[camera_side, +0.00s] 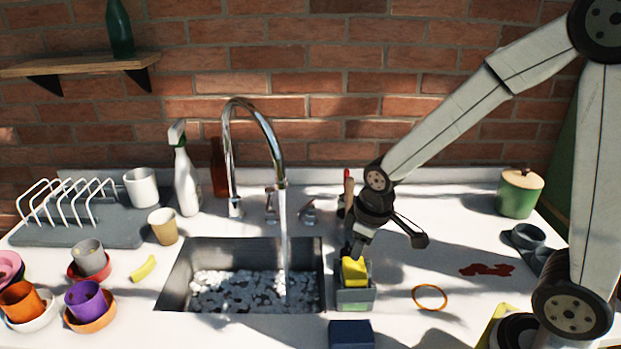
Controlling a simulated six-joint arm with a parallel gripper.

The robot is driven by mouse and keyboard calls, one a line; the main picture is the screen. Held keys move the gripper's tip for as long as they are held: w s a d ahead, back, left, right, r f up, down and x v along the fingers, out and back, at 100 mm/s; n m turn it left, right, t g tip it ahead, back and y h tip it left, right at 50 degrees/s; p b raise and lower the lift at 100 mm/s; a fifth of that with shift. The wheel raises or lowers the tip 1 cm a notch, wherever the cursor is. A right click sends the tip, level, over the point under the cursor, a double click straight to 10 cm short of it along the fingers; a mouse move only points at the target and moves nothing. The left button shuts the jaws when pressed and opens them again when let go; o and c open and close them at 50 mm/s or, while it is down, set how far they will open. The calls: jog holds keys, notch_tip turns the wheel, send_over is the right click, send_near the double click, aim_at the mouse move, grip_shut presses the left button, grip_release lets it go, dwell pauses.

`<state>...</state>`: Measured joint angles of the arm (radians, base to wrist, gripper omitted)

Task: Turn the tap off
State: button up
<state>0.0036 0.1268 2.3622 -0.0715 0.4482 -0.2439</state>
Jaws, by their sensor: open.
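The chrome tap (229,150) has a tall curved spout behind the sink. A stream of water (283,235) runs from it into the sink (176,281), where white foam or bubbles lie. Two small chrome fittings, which look like tap handles, stand right of the spout's base: one (270,206) near it and one (308,212) further right. My gripper (356,254) points down to the right of the sink, over a yellow sponge (354,271) in a grey caddy. It is open and apart from the tap; whether it touches the sponge I cannot tell.
The grey caddy (356,297) stands at the sink's right edge, with a dark blue block (351,334) in front. A red-topped bottle or brush (348,185) stands behind my gripper. A spray bottle (186,180) stands left of the tap. An orange ring (430,297) lies right.

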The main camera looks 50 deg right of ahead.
jog(key=w+d+n+h, duration=0.1)
jog(key=w+d+n, duration=0.2)
jog(key=w+n, duration=0.75)
jog(key=n+g+h, duration=0.1)
jog(key=n+h, duration=0.2)
jog(key=n, duration=0.4)
send_near(308, 204)
jog(key=shift+x, duration=1)
jog(key=shift+w+f, duration=0.1)
jog(key=shift+w, duration=0.05)
jog(key=shift+x, duration=3.75)
grip_shut()
